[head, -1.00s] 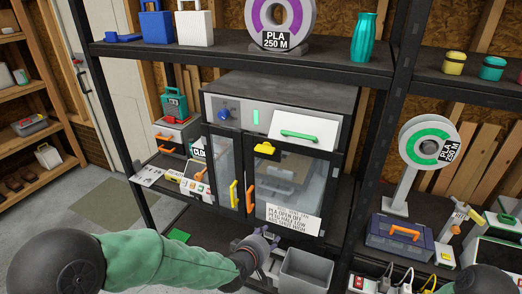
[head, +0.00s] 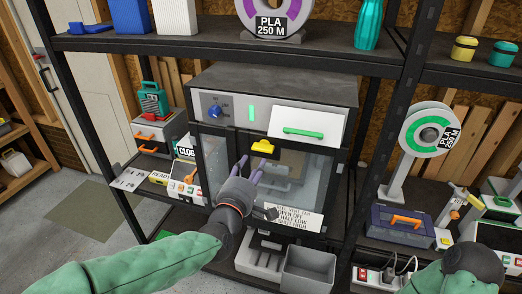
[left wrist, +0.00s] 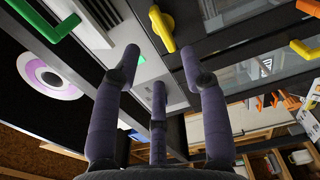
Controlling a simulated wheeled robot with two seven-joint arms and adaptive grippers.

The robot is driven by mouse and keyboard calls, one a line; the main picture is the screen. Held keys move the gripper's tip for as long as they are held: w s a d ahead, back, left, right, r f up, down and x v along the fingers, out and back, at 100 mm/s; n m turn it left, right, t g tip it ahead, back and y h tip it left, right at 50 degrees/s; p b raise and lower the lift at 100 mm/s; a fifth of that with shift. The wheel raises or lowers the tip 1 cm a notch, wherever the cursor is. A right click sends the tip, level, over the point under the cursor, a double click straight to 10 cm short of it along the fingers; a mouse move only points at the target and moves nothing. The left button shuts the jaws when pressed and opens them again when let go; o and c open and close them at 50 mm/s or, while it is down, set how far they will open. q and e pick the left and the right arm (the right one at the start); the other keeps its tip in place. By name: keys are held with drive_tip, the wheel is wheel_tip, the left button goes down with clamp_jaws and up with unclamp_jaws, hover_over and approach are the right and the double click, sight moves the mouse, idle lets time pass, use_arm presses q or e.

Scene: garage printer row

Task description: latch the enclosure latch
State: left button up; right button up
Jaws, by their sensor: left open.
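The yellow enclosure latch (head: 262,147) sits at the top of the enclosure's (head: 275,88) glazed front, just below the white drawer with the green handle. It also shows in the left wrist view (left wrist: 162,30), beyond the fingertips. My left gripper (head: 250,168) is open and empty, its fingers pointing up at the latch from just below it. In the left wrist view, its purple fingers (left wrist: 160,62) are spread, with a gap between them and the latch. The gripper and forearm hide the lower left of the doors. My right gripper is out of view.
A shelf (head: 300,48) with a spool and vase runs above the enclosure. A dark post (head: 395,130) stands to the right. A grey bin (head: 308,268) and a label card (head: 295,218) are low in front.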

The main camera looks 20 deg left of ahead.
sight(262, 150)
use_arm(q)
drive_tip(key=w+b, duration=0.1)
drive_tip(key=w, duration=0.7)
drive_tip(key=shift+w+d, duration=0.15)
drive_tip(key=shift+w, duration=0.2)
clamp_jaws()
